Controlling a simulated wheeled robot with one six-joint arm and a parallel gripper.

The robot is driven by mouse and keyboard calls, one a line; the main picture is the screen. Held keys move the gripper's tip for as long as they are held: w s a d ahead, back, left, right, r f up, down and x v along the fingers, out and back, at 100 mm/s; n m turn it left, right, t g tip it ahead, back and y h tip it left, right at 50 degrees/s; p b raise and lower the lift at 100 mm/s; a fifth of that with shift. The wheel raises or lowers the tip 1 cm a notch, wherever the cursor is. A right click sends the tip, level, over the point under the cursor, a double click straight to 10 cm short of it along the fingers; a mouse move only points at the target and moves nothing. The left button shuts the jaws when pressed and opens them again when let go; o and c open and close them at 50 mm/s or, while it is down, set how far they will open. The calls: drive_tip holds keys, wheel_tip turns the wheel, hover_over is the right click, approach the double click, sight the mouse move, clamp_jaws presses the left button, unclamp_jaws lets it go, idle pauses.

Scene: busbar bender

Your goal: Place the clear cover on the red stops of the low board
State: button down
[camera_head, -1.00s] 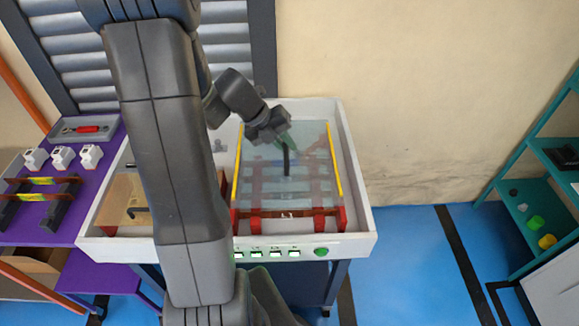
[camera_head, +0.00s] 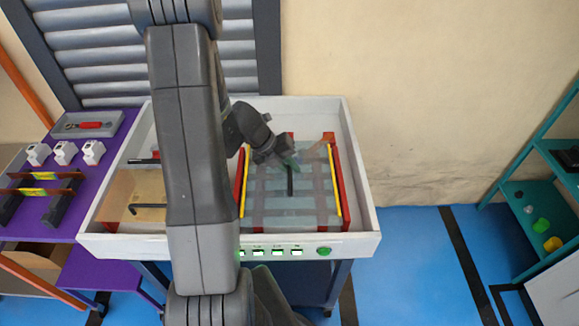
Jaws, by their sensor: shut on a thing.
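The clear cover (camera_head: 309,205) is a see-through sheet with yellow strips along its left and right sides and a black upright handle (camera_head: 290,183) in the middle. My gripper (camera_head: 287,163) is at the top of the handle and shut on it; the fingertips are small and partly hidden. The cover lies level over the low board, between the red stops (camera_head: 346,201) on the right and the red stops on the left (camera_head: 238,185). Brownish bars show faintly through it. I cannot tell whether it touches the stops or hangs just above them.
A white-rimmed bench tray (camera_head: 362,190) surrounds the board, with a green button (camera_head: 324,251) on its front. A wooden board (camera_head: 130,190) with black handles lies left, partly behind my arm. A purple table (camera_head: 92,185) stands farther left, a teal shelf (camera_head: 521,219) at right.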

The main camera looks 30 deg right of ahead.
drive_tip(key=shift+f, duration=0.4)
drive_tip(key=c, duration=1.5)
unclamp_jaws()
drive_tip(key=shift+o, duration=0.2)
drive_tip(key=v, duration=1.2)
drive_tip(key=shift+r+p, duration=0.35)
drive_tip(key=shift+r, duration=0.15)
drive_tip(key=b+x, duration=0.1)
drive_tip(key=x, duration=1.1)
drive_tip(key=shift+s+f, duration=0.1)
drive_tip(key=shift+f, duration=0.35)
drive_tip(key=shift+r, duration=0.35)
